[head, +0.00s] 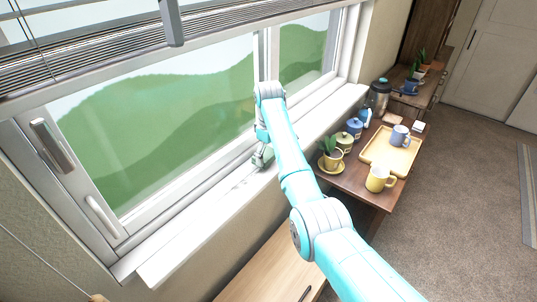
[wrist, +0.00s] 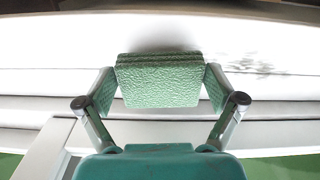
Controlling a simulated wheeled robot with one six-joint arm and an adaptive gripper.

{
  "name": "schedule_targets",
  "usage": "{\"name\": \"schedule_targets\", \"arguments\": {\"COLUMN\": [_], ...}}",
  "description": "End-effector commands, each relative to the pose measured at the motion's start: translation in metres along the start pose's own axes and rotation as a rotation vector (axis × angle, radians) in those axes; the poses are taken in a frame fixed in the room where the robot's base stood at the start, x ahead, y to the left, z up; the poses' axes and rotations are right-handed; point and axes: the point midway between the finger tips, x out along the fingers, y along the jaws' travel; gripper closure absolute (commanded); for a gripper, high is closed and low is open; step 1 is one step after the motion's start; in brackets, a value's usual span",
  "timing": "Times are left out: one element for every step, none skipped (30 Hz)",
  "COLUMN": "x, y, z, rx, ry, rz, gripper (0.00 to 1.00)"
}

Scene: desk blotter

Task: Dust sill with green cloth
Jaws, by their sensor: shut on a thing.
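The green cloth (wrist: 160,80) is a folded, textured pad. In the wrist view it sits between the two fingers of my gripper (wrist: 160,88), which is shut on it. The white sill (head: 195,232) runs below the window, and the cloth is over it; I cannot tell if they touch. A grey speckled dust patch (wrist: 248,64) lies on the sill to the right of the cloth in the wrist view. In the head view my gripper (head: 260,157) is over the middle of the sill, and I cannot make out the cloth there.
The window frame with its handles (head: 103,215) rises behind the sill. A wooden side table right of the sill holds a potted plant (head: 332,158), blue jars (head: 346,141), a yellow mug (head: 379,179), a tray (head: 376,154) and a dark flask (head: 378,97). The sill's near left end is clear.

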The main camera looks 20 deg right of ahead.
Motion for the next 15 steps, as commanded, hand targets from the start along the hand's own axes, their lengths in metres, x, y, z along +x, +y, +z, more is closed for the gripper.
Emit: {"name": "schedule_targets", "arguments": {"x": [0.0001,0.0003,0.0007,0.0010,0.0014,0.0020,0.0026,0.0031,0.0038,0.0044,0.0048,0.0056,0.0061,0.0066,0.0074], "y": [0.0000,0.0000,0.0000,0.0000,0.0000,0.0000,0.0000,0.0000,0.0000,-0.0001,-0.0001,-0.0001,-0.0001,-0.0001,-0.0001], "z": [0.0000,0.0000,0.0000,0.0000,0.0000,0.0000,0.0001,0.0001,0.0001,0.0001,0.0001,0.0001,0.0001,0.0001,0.0002], "rx": [0.000,0.000,0.000,0.000,0.000,0.000,0.000,0.000,0.000,0.000,0.000,0.000,0.000,0.000,0.000], "ry": [0.000,0.000,0.000,0.000,0.000,0.000,0.000,0.000,-0.001,-0.001,-0.001,-0.001,-0.001,-0.001,-0.001], "rz": [0.000,0.000,0.000,0.000,0.000,0.000,0.000,0.000,0.000,-0.001,-0.001,-0.001,-0.001,-0.001,-0.001], "gripper": [0.35,0.35,0.35,0.35,0.35,0.35,0.35,0.35,0.35,0.35,0.35,0.35,0.35,0.35,0.35]}}
